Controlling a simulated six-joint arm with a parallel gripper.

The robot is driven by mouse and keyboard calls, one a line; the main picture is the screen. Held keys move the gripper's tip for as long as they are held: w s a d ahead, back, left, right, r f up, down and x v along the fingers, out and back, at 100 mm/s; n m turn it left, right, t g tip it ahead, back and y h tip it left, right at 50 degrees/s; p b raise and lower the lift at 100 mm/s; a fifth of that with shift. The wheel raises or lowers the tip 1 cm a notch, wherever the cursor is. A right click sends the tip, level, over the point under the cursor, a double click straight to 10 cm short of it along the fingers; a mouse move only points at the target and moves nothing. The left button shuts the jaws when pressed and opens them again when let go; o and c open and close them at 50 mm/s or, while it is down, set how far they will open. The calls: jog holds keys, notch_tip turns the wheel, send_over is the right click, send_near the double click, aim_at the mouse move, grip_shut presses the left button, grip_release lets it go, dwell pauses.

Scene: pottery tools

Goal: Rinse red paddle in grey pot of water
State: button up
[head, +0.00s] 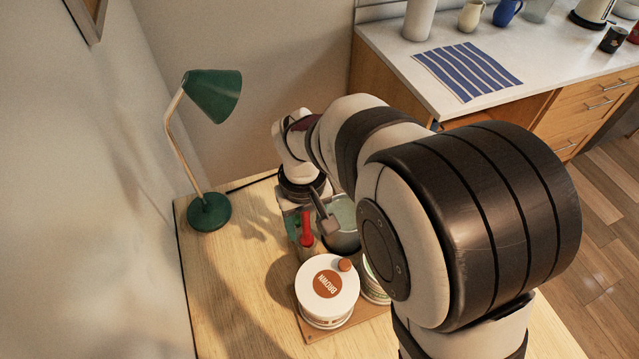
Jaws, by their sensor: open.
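The red paddle (306,228) stands upright on the wooden table, its lower part in or behind a small pale holder; I cannot tell which. My gripper (318,217) is open and points down right beside the paddle's upper end; one grey finger shows clearly. Whether the finger touches the paddle is unclear. My arm hides the pot's right side.
A white lidded jar labelled BROWN (328,284) stands in front of the paddle on a brown board (345,331). Another jar (374,285) is partly hidden by my arm. A green lamp (209,211) stands at the back left. The table's left front is clear.

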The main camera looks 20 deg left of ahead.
notch_tip(320, 180, up, 16)
jog(key=shift+f, duration=0.1)
jog(key=shift+d, duration=0.1)
jog(key=s+d+m, duration=0.1)
jog(key=d+m, duration=0.3)
jog(key=d, duration=0.6)
jog(key=s+d+f+m+y, duration=0.1)
jog(key=s+d+f+m, duration=0.2)
jog(key=s+d+m, duration=0.2)
jog(key=s+d+f+m, duration=0.4)
jog(key=s+d+m, duration=0.1)
jog(key=s+d, duration=0.2)
jog(key=shift+s+d+m+y, duration=0.3)
jog(key=shift+s+y, duration=0.1)
jog(key=shift+s, duration=0.1)
